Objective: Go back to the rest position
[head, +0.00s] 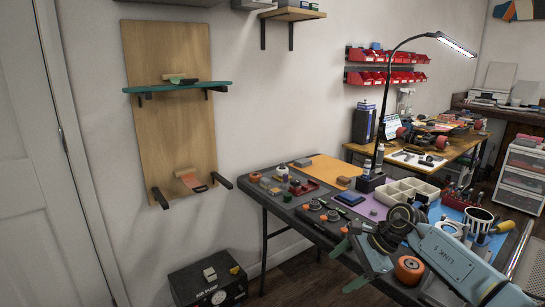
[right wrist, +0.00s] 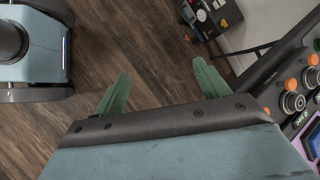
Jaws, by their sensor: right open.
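My right gripper (head: 348,267) is in front of the near edge of the dark workbench (head: 262,196) in the head view. Its arm comes in from the lower right. In the right wrist view, its two green fingers (right wrist: 163,90) are spread wide apart. Nothing is between them, and the wooden floor (right wrist: 150,45) shows below. My left gripper is in neither view.
The workbench holds wheels, a parts organizer (head: 408,191), a desk lamp (head: 371,165) and small tools. An air pump (head: 209,282) stands on the floor by the wall. A wooden wall panel (head: 170,120) holds a green board (head: 177,87). Floor under the gripper is clear.

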